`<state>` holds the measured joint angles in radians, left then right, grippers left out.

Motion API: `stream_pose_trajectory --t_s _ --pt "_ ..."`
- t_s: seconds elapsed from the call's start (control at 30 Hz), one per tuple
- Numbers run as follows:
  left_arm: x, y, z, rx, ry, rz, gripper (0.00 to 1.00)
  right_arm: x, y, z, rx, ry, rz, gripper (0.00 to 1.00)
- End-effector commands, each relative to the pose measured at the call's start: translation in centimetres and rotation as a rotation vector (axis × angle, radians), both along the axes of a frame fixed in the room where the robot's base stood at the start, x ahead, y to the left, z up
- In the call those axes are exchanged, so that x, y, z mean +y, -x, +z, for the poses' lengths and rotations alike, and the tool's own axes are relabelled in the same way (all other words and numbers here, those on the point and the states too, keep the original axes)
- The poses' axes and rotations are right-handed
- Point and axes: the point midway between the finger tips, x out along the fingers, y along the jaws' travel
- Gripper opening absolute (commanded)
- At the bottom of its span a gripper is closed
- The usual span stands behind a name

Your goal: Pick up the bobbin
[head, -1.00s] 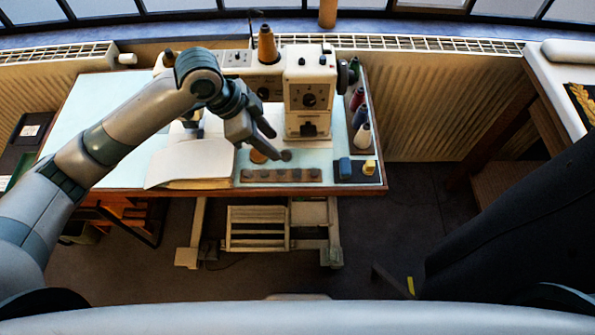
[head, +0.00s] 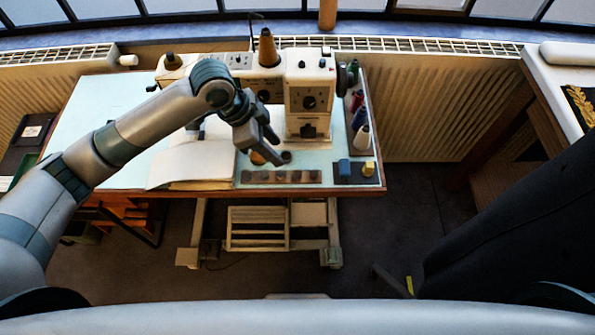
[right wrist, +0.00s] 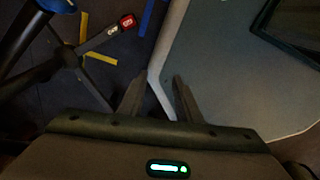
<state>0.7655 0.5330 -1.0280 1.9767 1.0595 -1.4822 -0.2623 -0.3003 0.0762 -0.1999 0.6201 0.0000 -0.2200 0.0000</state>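A small orange spool-like thing (head: 257,158) stands on the pale sewing table, partly hidden by my left gripper. A small dark round piece (head: 286,157), bobbin-like, sits just right of it. I cannot tell for sure which is the bobbin. My left gripper (head: 273,148) hangs over these two, its fingers apart and pointing down to the right. Nothing shows between them, and I cannot tell if they touch either piece. My right gripper (right wrist: 156,88) is open and empty in the right wrist view, away from the sewing table in the head view.
A sewing machine (head: 308,95) stands behind. A brown strip with several round dark pieces (head: 247,177) lies at the front edge. White cloth or paper (head: 190,163) is to the left. Blue and yellow blocks (head: 345,167) and thread cones (head: 361,138) are to the right.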

Motion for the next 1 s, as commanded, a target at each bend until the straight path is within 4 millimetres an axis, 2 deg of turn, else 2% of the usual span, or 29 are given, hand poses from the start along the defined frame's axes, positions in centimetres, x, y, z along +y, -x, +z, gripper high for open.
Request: stream_pose_trajectory --t_s 0.3,0.43,0.6,1.0 --pt "-2.2 -0.2 -5.1 0.004 -0.001 0.001 0.4 -0.1 0.0 1.9 0.0 0.001 0.0 0.31" --pt "-2.8 -0.3 -6.5 0.002 0.0 0.0 0.4 -0.2 0.0 2.2 0.0 0.002 0.001 0.31" --pt "-3.0 -0.4 -7.2 0.0 0.001 0.0 0.4 -0.5 0.0 2.3 0.0 0.004 0.002 0.31" --pt "-3.1 -0.4 -7.5 0.001 0.0 0.001 0.4 -0.6 0.0 2.6 0.0 0.006 0.001 0.31"
